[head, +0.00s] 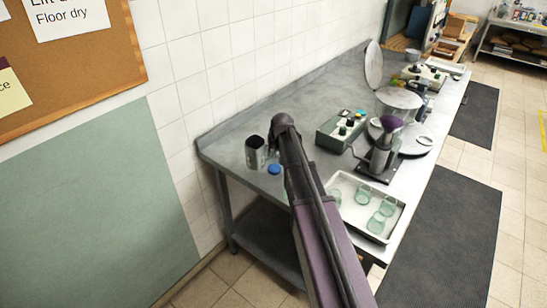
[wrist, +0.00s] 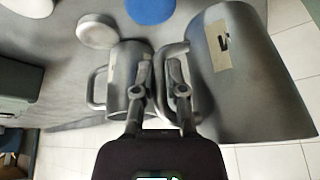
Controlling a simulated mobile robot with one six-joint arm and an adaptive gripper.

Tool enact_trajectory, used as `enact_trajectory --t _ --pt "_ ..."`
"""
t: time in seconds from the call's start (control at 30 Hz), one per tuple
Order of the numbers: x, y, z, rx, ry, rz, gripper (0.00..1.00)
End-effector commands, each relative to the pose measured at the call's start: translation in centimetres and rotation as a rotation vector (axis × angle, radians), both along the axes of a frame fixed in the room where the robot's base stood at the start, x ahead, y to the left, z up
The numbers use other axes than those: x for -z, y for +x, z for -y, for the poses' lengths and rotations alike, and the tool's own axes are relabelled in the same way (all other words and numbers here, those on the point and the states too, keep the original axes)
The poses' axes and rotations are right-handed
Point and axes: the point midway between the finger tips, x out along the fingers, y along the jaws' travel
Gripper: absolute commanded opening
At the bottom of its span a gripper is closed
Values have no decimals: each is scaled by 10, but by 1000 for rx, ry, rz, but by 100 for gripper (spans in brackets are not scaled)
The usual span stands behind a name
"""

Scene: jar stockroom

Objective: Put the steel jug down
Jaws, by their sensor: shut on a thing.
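The steel jug (wrist: 240,85) is a large grey vessel with a tan label, at the right of the wrist view. Its handle (wrist: 163,75) lies between the two fingers of my gripper (wrist: 157,85), which is shut on it. In the head view, the jug (head: 256,152) shows beside the end of my arm, over the left end of the grey bench (head: 228,140). My gripper's fingers are hidden there. I cannot tell whether the jug's base touches the bench.
A smaller grey mug (wrist: 125,70) stands close left of my gripper. A blue disc (head: 274,169) and a pale round piece (wrist: 97,30) lie nearby. A control box (head: 340,130) and a white tray with glasses (head: 345,184) are farther right. The tiled wall is close behind.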

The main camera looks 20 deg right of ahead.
Motion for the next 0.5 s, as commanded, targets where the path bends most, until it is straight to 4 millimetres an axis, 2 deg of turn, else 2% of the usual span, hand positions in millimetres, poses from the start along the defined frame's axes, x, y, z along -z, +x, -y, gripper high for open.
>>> enact_trajectory --t 0.17,0.33,0.5 --pt "0 2 0 0 1 1 0" --pt "1 15 0 0 1 1 0" --pt "17 13 0 0 1 1 0"
